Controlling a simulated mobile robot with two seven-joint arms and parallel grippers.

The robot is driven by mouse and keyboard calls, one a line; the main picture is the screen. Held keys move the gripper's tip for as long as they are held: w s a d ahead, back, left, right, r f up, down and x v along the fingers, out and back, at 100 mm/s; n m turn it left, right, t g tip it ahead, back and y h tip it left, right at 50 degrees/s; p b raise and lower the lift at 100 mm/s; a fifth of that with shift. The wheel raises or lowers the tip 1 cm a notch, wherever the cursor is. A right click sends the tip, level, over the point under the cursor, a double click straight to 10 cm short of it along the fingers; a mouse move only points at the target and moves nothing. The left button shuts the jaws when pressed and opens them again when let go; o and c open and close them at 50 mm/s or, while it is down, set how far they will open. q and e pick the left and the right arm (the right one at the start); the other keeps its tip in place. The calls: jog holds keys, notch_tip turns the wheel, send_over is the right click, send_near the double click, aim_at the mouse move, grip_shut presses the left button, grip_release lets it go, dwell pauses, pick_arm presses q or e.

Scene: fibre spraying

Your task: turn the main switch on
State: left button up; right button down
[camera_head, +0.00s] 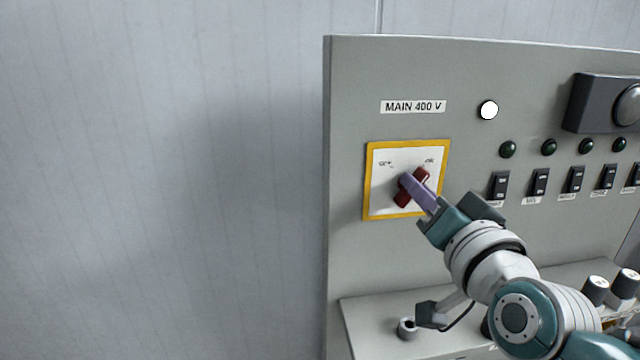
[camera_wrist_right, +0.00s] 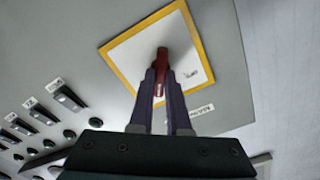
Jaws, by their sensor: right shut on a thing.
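The main switch is a red rotary handle (camera_head: 421,176) on a white plate with a yellow border (camera_head: 368,190), under the label MAIN 400 V. In the head view the handle is tilted, its upper end pointing up and right toward the right-hand marking. My right gripper (camera_head: 408,182) comes in from the lower right and covers the handle's middle. In the right wrist view its two purple fingers (camera_wrist_right: 162,88) are shut on the red handle (camera_wrist_right: 162,60). My left gripper is not in view.
The grey panel (camera_head: 350,80) carries a lit white lamp (camera_head: 488,110), dark green lamps (camera_head: 508,149) and a row of black rocker switches (camera_head: 499,186) to the right. A grey ledge (camera_head: 370,335) with black knobs (camera_head: 595,290) juts out below. The wall at left is bare.

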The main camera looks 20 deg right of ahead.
jog(key=shift+m, duration=1.1)
jog(key=c, duration=0.9)
grip_release()
jog(key=shift+s+f, duration=0.1)
jog(key=b+v, duration=0.3)
jog(key=v, duration=0.6)
jog(key=shift+s, duration=0.4)
